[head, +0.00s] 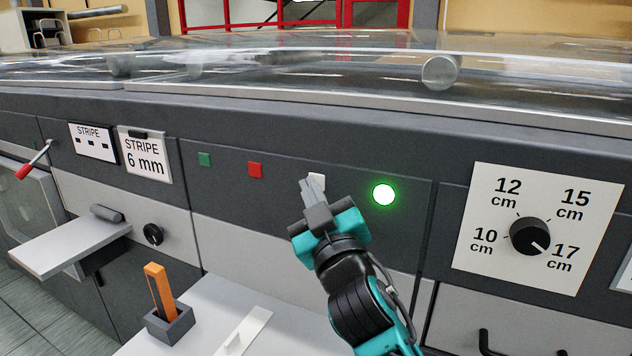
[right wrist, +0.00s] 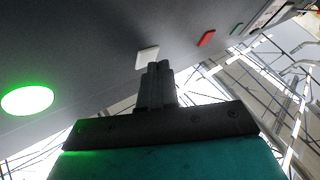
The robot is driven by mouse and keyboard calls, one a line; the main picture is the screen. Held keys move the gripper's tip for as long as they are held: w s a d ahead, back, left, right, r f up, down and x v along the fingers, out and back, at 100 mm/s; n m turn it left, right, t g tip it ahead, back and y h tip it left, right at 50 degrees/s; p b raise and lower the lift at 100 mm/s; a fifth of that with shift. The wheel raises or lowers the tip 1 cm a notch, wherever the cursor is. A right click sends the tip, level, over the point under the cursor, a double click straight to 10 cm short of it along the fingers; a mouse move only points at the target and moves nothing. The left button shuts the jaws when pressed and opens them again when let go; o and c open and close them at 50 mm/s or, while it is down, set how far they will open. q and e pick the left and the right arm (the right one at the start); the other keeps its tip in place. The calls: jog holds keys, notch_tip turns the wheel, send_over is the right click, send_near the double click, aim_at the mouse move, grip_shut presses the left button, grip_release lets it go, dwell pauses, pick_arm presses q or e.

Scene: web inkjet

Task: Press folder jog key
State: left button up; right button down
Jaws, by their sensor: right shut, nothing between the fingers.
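A white square key (head: 317,180) sits on the dark panel between the red key (head: 255,169) and a round lamp (head: 384,195) glowing green. My right gripper (head: 312,186) is shut and empty, with its fingertips in front of the white key and partly covering it. In the right wrist view, the closed fingertips (right wrist: 157,66) are just below the white key (right wrist: 147,57); I cannot tell whether they touch it. A green key (head: 204,159) is left of the red one. No folder label is readable on the keys. My left gripper is not in view.
A dial plate (head: 477,273) with a black knob (head: 528,236) is at right. Stripe signs (head: 146,155), a small knob (head: 153,234) and a red-tipped lever (head: 33,161) are at left. A holder (head: 170,325) with an orange tool stands on the light shelf below.

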jog(key=shift+s+a, duration=0.25)
jog(key=shift+s, duration=0.2)
